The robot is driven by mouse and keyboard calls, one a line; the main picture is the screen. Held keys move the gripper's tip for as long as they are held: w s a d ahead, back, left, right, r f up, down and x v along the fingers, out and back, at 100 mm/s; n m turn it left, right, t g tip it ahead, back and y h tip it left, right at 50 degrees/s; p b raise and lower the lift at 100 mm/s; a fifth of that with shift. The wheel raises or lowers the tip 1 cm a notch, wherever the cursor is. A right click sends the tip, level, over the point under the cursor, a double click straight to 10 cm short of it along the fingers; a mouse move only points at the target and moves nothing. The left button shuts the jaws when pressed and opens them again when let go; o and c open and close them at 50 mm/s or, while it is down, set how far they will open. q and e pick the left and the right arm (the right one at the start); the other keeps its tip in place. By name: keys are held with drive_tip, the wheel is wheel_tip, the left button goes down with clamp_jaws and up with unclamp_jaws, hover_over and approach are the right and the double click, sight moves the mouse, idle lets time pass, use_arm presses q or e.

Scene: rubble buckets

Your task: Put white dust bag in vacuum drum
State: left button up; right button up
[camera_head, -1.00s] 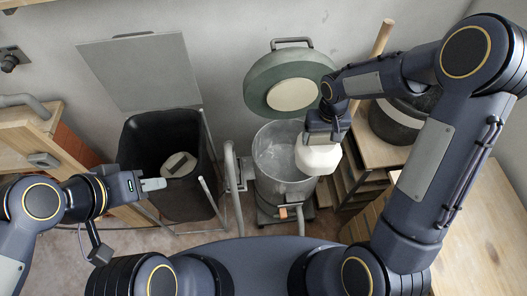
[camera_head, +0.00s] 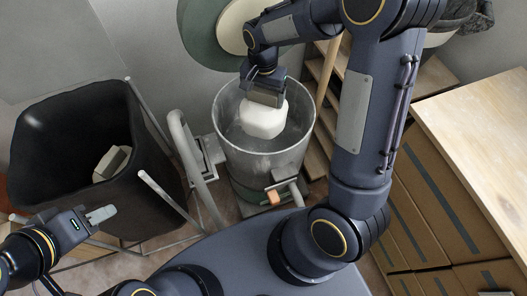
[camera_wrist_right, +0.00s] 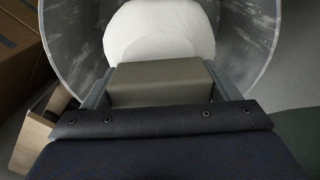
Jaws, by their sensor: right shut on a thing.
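The white dust bag (camera_head: 264,120) is a rounded white bundle. My right gripper (camera_head: 265,92) is shut on it from above; a grey-brown block (camera_wrist_right: 160,82) shows between the jaws, right against the bag (camera_wrist_right: 158,35). The bag hangs in the mouth of the vacuum drum (camera_head: 262,165), a grey open metal cylinder. In the right wrist view the drum's rim (camera_wrist_right: 262,75) curves around the bag. Whether the bag touches the drum's inside cannot be told. My left gripper (camera_head: 101,214) is at the lower left, away from the drum, in front of the black bin; its jaw gap is unclear.
A black open bin (camera_head: 75,125) with a pale block (camera_head: 112,163) in it stands left of the drum. A grey pipe (camera_head: 190,165) rises between them. The green drum lid (camera_head: 205,35) is raised behind.

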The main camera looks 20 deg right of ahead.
drive_tip(key=shift+f+m+b, duration=0.3)
drive_tip(key=shift+f+b, duration=0.15)
drive_tip(key=shift+f, duration=0.5)
wheel_tip(320, 180, down, 10)
drive_tip(key=b, duration=0.3)
drive_tip(key=shift+r, duration=0.25)
use_arm(q)
wheel_tip(320, 180, down, 5)
use_arm(e)
drive_tip(key=shift+f, duration=0.2)
drive_tip(key=o, duration=1.2)
use_arm(q)
drive_tip(key=shift+f, duration=0.1)
use_arm(e)
drive_tip(key=shift+r, duration=0.1)
